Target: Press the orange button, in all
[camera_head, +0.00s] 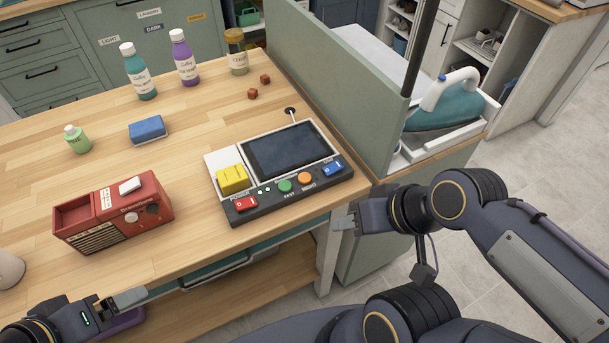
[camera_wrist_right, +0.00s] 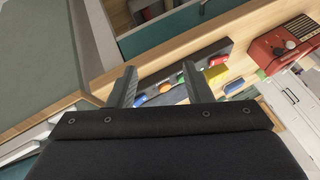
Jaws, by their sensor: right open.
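The orange button (camera_head: 305,178) sits on the dark front strip of a control panel (camera_head: 213,162), between a green button (camera_head: 284,186) and a blue switch (camera_head: 332,168). My right gripper (camera_head: 344,224) is off the table's front edge, to the lower right of the panel and apart from it. In the right wrist view its open fingers (camera_wrist_right: 158,78) frame the panel, with the orange button (camera_wrist_right: 165,87) between them in the picture. My left gripper (camera_head: 122,300) is at the lower left by the table's front edge; its jaw state is unclear.
A red radio (camera_head: 112,213) stands left of the panel. A yellow block (camera_head: 232,180) and red switch (camera_head: 245,204) are on the panel's left part. A green partition (camera_head: 335,82) rises at the right, with an iron (camera_head: 442,105) beyond.

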